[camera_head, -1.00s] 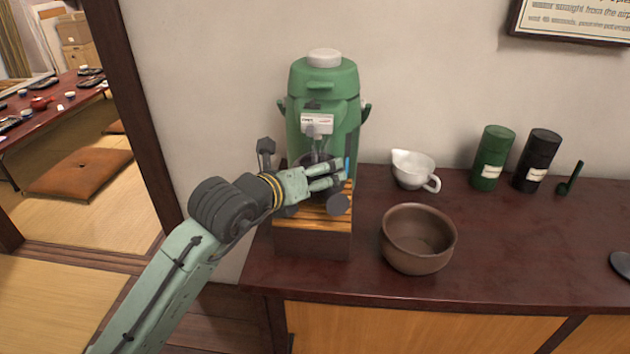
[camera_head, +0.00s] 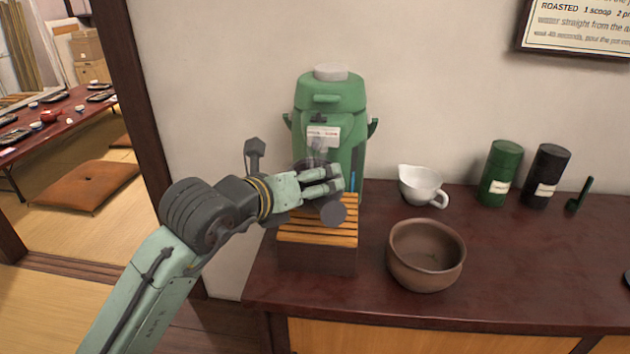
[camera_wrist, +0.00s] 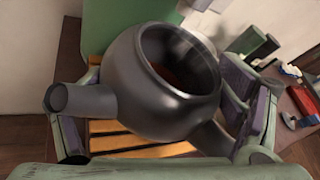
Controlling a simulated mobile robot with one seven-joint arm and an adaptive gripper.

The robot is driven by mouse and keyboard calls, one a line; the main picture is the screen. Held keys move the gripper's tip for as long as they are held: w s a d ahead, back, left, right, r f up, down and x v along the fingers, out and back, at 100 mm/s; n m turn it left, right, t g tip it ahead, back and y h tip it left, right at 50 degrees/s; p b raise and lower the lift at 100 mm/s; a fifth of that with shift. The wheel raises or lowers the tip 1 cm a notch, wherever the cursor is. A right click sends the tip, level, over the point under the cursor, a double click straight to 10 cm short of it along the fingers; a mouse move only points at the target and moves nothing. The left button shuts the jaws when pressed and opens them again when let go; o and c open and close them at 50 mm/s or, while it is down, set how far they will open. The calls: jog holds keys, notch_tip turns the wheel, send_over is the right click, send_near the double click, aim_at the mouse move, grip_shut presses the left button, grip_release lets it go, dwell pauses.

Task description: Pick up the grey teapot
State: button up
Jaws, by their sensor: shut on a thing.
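The grey teapot (camera_wrist: 150,100) fills the middle of the wrist view, dark, round and open at the top, with its stubby cylindrical handle pointing left. Its spout side at the lower right is partly hidden by a finger. My gripper (camera_wrist: 162,95) is shut on the teapot, with fingers on both sides of the body. In the head view, my gripper (camera_head: 325,182) hides most of the teapot; the round grey handle end (camera_head: 333,212) shows below the fingers. Faint steam rises above it. The teapot is over the slatted stand; I cannot tell whether it touches the slats.
The slatted wooden stand (camera_head: 318,260) is below. A green dispenser (camera_head: 330,105) stands close behind my gripper. To the right are a brown bowl (camera_head: 425,262), a white pitcher (camera_head: 420,185), a green canister (camera_head: 501,172) and a black canister (camera_head: 546,172).

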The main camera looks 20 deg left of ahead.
jog(key=s+a+b, duration=0.2)
jog(key=s+b, duration=0.1)
jog(key=s, duration=1.1)
jog(key=shift+s+a, duration=0.1)
jog(key=shift+s, duration=0.1)
